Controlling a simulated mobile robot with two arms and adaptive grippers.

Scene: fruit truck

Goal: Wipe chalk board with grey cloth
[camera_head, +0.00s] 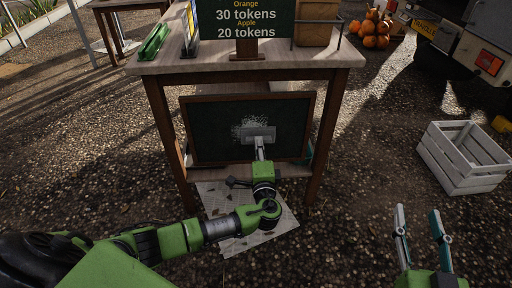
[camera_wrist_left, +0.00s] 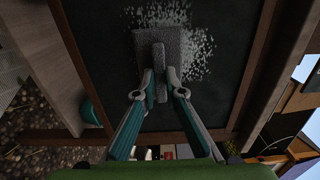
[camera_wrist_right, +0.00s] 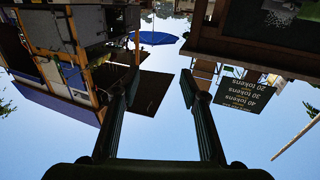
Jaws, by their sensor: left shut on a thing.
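The chalk board (camera_head: 215,140) has a dark face in a brown wooden frame and leans upright under the table. White chalk smudges (camera_head: 250,122) mark its middle; they also show in the left wrist view (camera_wrist_left: 203,50). The grey cloth (camera_head: 258,133) is a flat grey pad with a grip piece, and it lies against or very near the board over part of the smudge. My left gripper (camera_wrist_left: 160,85) is shut on the grip piece of the grey cloth (camera_wrist_left: 165,42). My right gripper (camera_head: 420,215) is open and empty at the lower right, away from the board.
The wooden table (camera_head: 290,66) stands over the board, with its legs on both sides. A price sign (camera_head: 270,20), a green item (camera_head: 155,40) and a box stand on it. A white crate (camera_head: 465,157) is on the gravel at right. Pumpkins (camera_head: 375,30) lie behind.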

